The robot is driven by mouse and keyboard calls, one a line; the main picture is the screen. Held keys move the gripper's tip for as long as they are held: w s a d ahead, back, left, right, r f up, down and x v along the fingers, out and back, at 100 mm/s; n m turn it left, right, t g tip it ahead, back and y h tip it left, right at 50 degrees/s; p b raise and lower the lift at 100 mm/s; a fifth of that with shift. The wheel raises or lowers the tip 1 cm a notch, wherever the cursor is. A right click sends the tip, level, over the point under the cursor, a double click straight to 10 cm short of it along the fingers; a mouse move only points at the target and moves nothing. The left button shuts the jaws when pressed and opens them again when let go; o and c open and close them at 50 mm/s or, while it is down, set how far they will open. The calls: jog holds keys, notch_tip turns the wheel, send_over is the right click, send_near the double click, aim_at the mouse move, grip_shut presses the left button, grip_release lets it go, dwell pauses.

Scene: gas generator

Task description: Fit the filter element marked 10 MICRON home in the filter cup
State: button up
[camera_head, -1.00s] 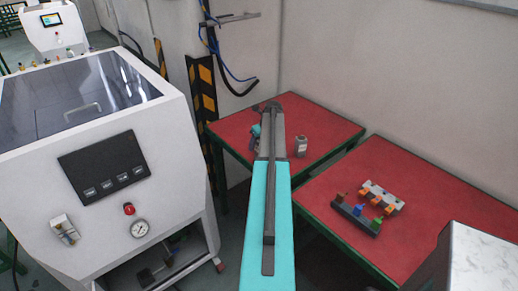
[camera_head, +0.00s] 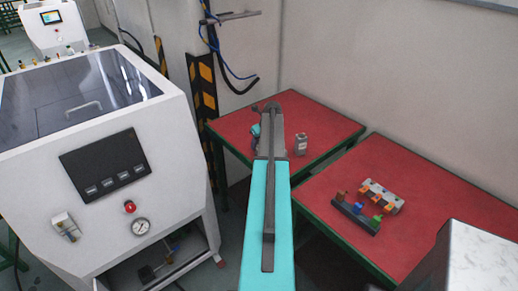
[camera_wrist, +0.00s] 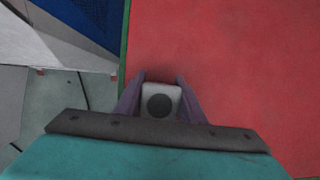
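In the wrist view the two purplish fingers of my gripper (camera_wrist: 160,90) stand on either side of a pale piece (camera_wrist: 160,87) with a dark round middle. They appear to touch its sides, and red table top shows beyond it. The piece may be a filter element; no marking is readable. I cannot identify the filter cup for sure.
The far red table (camera_head: 335,130) is mostly clear. The nearer red table (camera_head: 450,210) bears a dark rack (camera_head: 355,216) with coloured parts and a pale block (camera_head: 384,194). A grey box (camera_head: 480,260) is at the lower right.

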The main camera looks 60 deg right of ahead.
jog(key=shift+c, duration=1.3)
jog(key=shift+r, duration=0.2)
jog(key=shift+r+b, duration=1)
jog(key=shift+r, duration=0.5)
jog(key=s+a+r+b, duration=0.1)
jog(key=s+a+b, duration=0.3)
jog(key=s+a, duration=0.6)
jog(key=shift+s+a+r, duration=0.25)
jog(key=shift+a+r, duration=0.05)
jog(key=shift+a, duration=0.7)
